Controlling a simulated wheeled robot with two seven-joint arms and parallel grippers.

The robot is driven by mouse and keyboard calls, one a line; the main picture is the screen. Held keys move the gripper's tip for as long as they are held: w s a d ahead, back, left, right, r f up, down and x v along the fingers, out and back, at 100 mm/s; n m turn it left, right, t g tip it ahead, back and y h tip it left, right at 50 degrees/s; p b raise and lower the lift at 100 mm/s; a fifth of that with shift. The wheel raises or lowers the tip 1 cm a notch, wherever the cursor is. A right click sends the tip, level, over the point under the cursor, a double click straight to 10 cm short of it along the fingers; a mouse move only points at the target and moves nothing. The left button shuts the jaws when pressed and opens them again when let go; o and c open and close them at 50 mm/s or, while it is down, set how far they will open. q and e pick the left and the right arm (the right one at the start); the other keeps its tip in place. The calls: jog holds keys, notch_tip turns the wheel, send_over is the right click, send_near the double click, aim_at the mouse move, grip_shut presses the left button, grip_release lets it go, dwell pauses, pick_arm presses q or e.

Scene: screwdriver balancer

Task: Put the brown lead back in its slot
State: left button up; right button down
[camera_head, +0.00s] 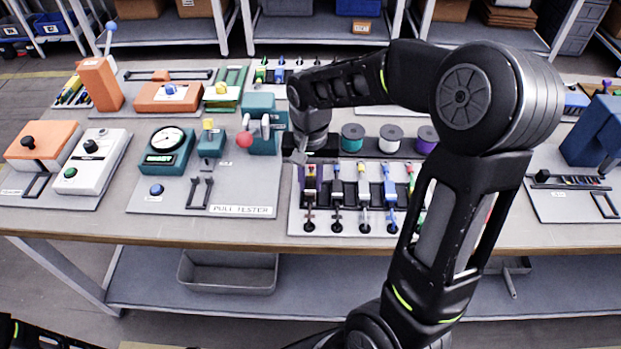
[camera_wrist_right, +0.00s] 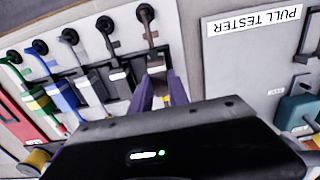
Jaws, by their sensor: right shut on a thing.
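The brown lead (camera_head: 310,190) is the leftmost of a row of coloured leads on a light panel, beside the pull tester. In the right wrist view the brown lead (camera_wrist_right: 151,45) runs from a round black socket (camera_wrist_right: 146,13) down to my fingers. My right gripper (camera_head: 300,156) is over the far end of this lead. In the wrist view my right gripper (camera_wrist_right: 160,92) has purple fingers shut on the lead's near end. The gripped part is partly hidden by the gripper body.
The black lead (camera_head: 337,187), the grey lead (camera_head: 363,187) and the blue lead (camera_head: 390,187) stand close beside it. My right arm covers the panel's right part. Several wire spools (camera_head: 391,136) stand behind. The pull tester board (camera_head: 262,190) is on the left.

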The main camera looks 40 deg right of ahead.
jog(key=shift+f, duration=0.4)
dwell(0.3)
jog(key=c, duration=1.2)
grip_release()
jog(key=shift+o, duration=0.2)
jog(key=shift+r, duration=0.1)
jog(key=shift+r, duration=3.85)
